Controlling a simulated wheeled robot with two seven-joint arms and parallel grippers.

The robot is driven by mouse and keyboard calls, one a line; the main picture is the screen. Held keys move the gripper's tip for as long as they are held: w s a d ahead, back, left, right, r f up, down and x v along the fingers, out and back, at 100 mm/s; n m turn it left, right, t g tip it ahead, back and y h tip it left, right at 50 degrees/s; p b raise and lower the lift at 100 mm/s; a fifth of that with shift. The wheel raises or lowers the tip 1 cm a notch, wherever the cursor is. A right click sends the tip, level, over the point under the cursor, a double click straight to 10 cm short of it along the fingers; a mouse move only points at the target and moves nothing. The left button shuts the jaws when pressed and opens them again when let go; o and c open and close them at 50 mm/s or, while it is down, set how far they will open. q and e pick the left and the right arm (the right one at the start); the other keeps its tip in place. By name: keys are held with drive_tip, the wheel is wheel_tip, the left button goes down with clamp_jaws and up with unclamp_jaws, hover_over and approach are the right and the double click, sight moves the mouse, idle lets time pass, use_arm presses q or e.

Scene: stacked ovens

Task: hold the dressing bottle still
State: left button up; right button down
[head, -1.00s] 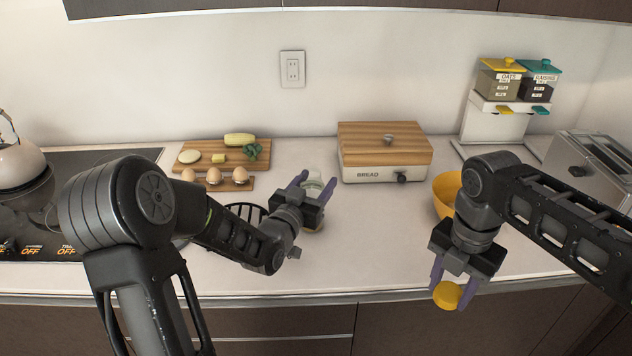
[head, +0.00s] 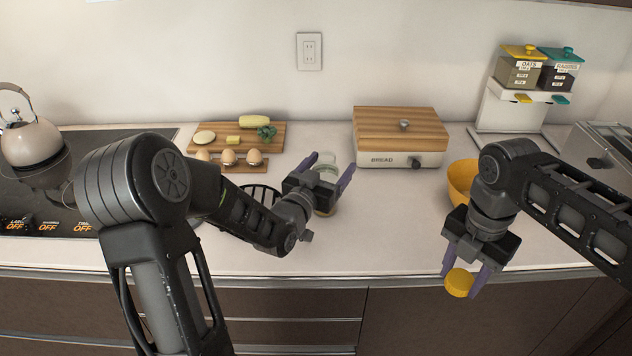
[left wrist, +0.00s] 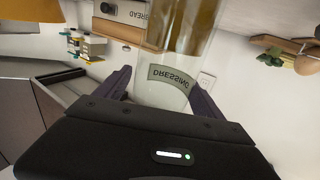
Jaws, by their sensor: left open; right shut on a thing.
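The dressing bottle (head: 327,172) stands on the counter, mostly hidden behind my left gripper in the head view. In the left wrist view the bottle (left wrist: 178,75) is clear glass with brownish contents and a DRESSING label, and it appears upside down. My left gripper (head: 331,172) is open, with one purple finger on each side of the bottle; in the left wrist view small gaps seem to show beside it. My right gripper (head: 465,276) is shut on a round yellow lid (head: 459,283), held in front of the counter edge.
A yellow bowl (head: 461,180) is behind my right arm. A bread box (head: 398,158) stands at the back. A cutting board (head: 285,131) with vegetables and an egg holder (head: 243,168) are left of the bottle. A black wire rack (head: 262,193) is beside my left wrist.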

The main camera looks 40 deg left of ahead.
drive_tip(key=shift+f+b, duration=0.8)
drive_tip(key=shift+f, duration=0.15)
use_arm(q)
drive_tip(key=s+d+b, duration=0.2)
drive_tip(key=s+b, duration=0.9)
drive_tip(key=shift+s, duration=0.3)
use_arm(e)
wheel_tip(320, 180, down, 11)
drive_tip(key=shift+r, duration=0.1)
use_arm(q)
drive_tip(key=shift+f, duration=0.1)
